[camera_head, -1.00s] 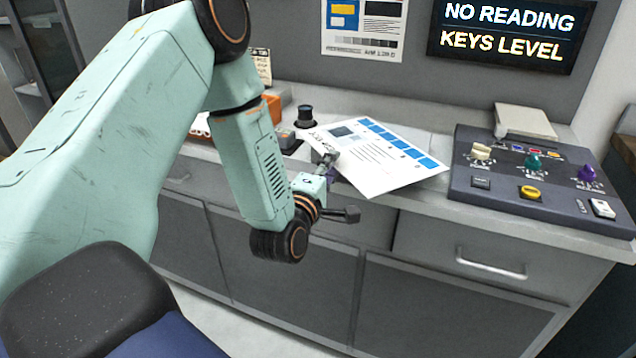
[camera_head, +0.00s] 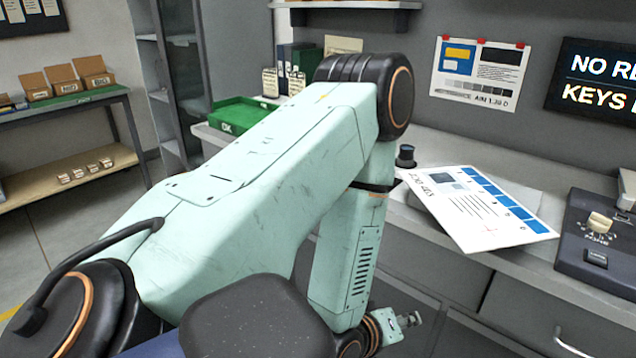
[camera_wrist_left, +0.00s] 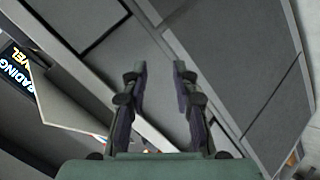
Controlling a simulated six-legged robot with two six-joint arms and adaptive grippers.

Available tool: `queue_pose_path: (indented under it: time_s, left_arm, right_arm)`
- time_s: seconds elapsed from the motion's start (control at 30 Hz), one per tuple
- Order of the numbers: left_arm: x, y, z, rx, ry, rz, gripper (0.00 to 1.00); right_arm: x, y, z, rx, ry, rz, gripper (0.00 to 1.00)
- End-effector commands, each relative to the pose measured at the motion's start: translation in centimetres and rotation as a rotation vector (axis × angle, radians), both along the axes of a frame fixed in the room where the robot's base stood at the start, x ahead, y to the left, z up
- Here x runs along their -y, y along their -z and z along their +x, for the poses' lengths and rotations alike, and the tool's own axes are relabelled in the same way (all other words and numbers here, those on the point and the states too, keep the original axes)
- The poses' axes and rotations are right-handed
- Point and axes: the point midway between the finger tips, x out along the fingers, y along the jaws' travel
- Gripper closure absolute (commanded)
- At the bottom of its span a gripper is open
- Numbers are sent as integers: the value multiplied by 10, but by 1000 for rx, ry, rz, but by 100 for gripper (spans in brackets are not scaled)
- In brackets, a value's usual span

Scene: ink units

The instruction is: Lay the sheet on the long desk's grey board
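The white printed sheet (camera_head: 478,205) with a row of blue squares lies at the long desk's front, its near corner sticking out past the front edge. A pale grey flat surface (camera_head: 528,190) shows behind the sheet, perhaps the grey board; the sheet hides part of it. My left gripper (camera_head: 412,322) is below and left of the sheet, in front of the drawers, apart from it. In the left wrist view my left gripper (camera_wrist_left: 160,85) has its two fingers spread with nothing between them. My right gripper is not in view.
A dark console (camera_head: 600,238) with knobs stands right of the sheet. A black knob (camera_head: 405,156) stands behind its left corner. A green tray (camera_head: 238,116) is farther left on the desk. A shelf table with boxes (camera_head: 70,98) stands at the far left.

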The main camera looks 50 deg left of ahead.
Motion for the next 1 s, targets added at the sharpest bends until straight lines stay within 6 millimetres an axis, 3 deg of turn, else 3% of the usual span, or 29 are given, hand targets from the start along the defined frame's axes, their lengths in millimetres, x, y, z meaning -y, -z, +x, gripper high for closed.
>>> queue_pose_path:
  time_s: [0.03,0.1,0.2,0.3,0.4,0.53,0.77,1.0]
  left_arm:
    - [12,29,-26,-141,107,87,72]
    - [24,63,-65,-329,265,198,72]
    - [36,98,-124,-564,500,319,72]
    - [41,116,-176,-741,704,390,72]
    - [43,123,-210,-852,846,425,72]
    - [44,125,-230,-912,930,438,80]
    - [43,125,-231,-916,937,440,100]
    - [43,125,-231,-914,935,439,100]
  right_arm:
    - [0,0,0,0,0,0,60]
    - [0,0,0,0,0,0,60]
    - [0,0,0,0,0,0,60]
    - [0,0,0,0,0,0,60]
    - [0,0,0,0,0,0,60]
    - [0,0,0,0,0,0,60]
    - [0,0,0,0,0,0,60]
    - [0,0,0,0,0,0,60]
